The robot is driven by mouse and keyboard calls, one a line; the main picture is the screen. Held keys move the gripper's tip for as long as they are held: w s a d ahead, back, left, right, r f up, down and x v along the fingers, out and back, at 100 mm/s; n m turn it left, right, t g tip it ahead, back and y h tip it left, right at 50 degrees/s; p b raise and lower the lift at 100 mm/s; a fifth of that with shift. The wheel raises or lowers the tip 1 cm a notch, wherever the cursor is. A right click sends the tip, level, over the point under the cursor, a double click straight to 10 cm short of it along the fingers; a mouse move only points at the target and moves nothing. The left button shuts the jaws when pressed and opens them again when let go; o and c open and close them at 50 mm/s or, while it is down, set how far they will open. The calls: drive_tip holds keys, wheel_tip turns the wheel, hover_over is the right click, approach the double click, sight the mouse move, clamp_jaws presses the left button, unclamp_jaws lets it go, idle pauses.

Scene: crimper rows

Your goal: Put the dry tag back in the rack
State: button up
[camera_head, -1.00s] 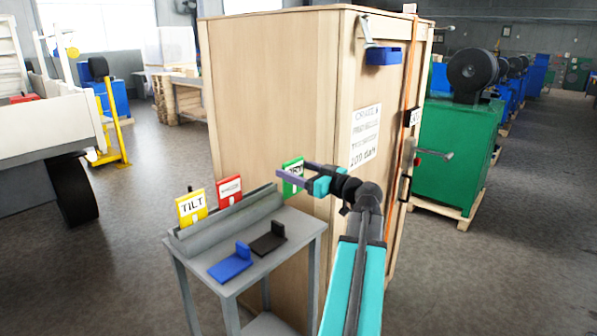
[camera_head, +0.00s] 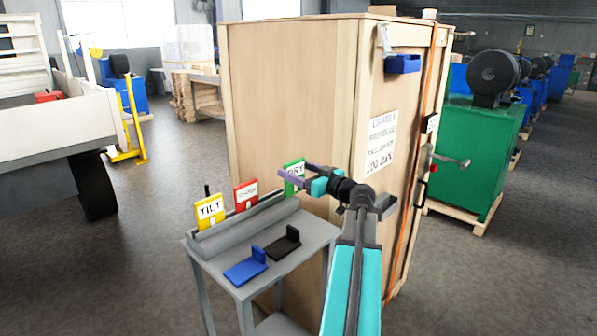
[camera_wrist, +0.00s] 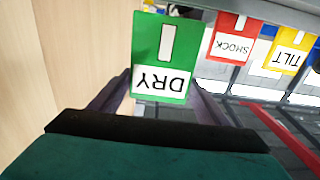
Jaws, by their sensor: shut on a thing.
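The green dry tag (camera_head: 293,178) is in my gripper (camera_head: 296,176), held upright at the right end of the grey rack (camera_head: 240,222). In the wrist view the dry tag (camera_wrist: 162,58) appears upside down between the two purple fingers, with its white label and slot facing the camera. The yellow tilt tag (camera_head: 209,211) and the red shock tag (camera_head: 246,195) stand in the rack to the left. The dry tag's lower edge is near the rack's right end; I cannot tell whether it touches the rack.
The rack is on a grey stand (camera_head: 312,240) with a blue bracket (camera_head: 246,267) and a black bracket (camera_head: 283,243) in front of it. A tall wooden crate (camera_head: 290,100) stands close behind and to the right of the stand.

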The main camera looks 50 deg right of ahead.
drive_tip(key=shift+w+p, duration=2.5)
drive_tip(key=shift+w, duration=1.85)
drive_tip(key=shift+d+f+b, duration=0.2)
drive_tip(key=shift+f+b, duration=1.1)
drive_tip(key=shift+b, duration=0.5)
drive_tip(key=shift+d+f+b, duration=0.15)
drive_tip(key=shift+f+b, duration=1.15)
drive_tip(key=shift+b, duration=0.45)
drive_tip(key=shift+f+b, duration=0.4)
drive_tip(key=shift+b, duration=0.4)
drive_tip(key=o, duration=1.3)
drive_tip(key=shift+o, duration=0.2)
drive_tip(key=shift+s, duration=0.1)
drive_tip(key=s+a+b, duration=0.1)
drive_tip(key=s+b, duration=0.2)
drive_tip(key=s, duration=1)
drive_tip(key=shift+s, duration=0.35)
